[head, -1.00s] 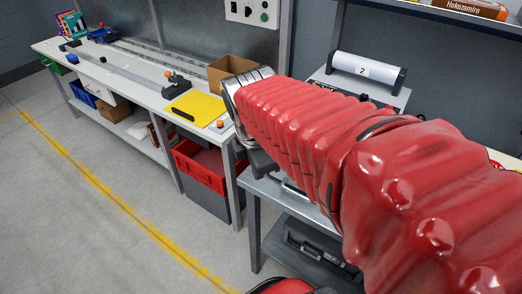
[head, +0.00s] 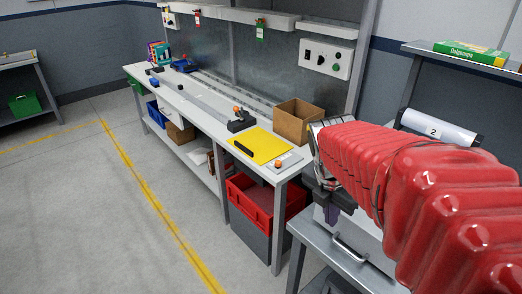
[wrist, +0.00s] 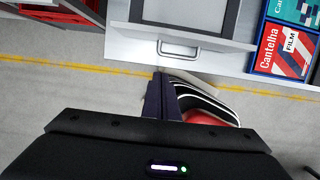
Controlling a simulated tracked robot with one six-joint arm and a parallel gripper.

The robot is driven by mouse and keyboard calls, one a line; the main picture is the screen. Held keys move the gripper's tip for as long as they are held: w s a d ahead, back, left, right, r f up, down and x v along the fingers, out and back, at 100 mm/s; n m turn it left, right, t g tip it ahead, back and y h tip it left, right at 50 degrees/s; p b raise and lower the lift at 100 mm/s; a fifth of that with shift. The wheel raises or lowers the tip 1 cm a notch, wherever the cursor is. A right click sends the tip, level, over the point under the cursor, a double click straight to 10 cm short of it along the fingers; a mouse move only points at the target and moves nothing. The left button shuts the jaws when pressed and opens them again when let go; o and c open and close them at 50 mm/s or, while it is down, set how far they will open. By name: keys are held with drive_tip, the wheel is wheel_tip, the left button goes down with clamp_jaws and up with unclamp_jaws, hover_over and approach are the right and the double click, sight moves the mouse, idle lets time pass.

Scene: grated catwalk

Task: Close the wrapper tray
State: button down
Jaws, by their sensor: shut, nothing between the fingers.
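A pale drawer-like tray front with a metal handle (head: 350,248) is at the wrapping station, low right of centre in the head view. I take it to be the wrapper tray. In the wrist view the handle (wrist: 178,48) is on its front, below a grey panel with a dark frame (wrist: 187,12). My gripper (wrist: 161,76) is shut and empty, its dark fingers just below the handle in the picture, apparently apart from it. In the head view my gripper (head: 331,214) points down near the tray's left side. My red-sleeved arm hides much of the station.
The long bench (head: 205,100) at left carries a yellow sheet (head: 262,145) and an open cardboard box (head: 296,121). A red crate (head: 262,203) is below it. Film boxes (wrist: 284,45) lie right of the tray. The floor at left is clear.

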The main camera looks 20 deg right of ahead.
hover_over(335, 238)
drive_tip(key=s+a, duration=0.1)
drive_tip(key=a, duration=0.3)
drive_tip(key=x, duration=0.3)
drive_tip(key=a+x, duration=0.1)
drive_tip(key=x, duration=0.1)
drive_tip(key=s+x, duration=0.1)
drive_tip(key=x, duration=0.2)
drive_tip(key=shift+a+f, duration=0.15)
drive_tip(key=shift+f, duration=0.35)
drive_tip(key=d, duration=0.2)
drive_tip(key=w+d, duration=0.1)
drive_tip(key=shift+w+d+f, duration=0.1)
drive_tip(key=shift+d+f, duration=0.15)
drive_tip(key=shift+f, duration=0.1)
drive_tip(key=shift+w+d, duration=0.1)
drive_tip(key=shift+d, duration=0.15)
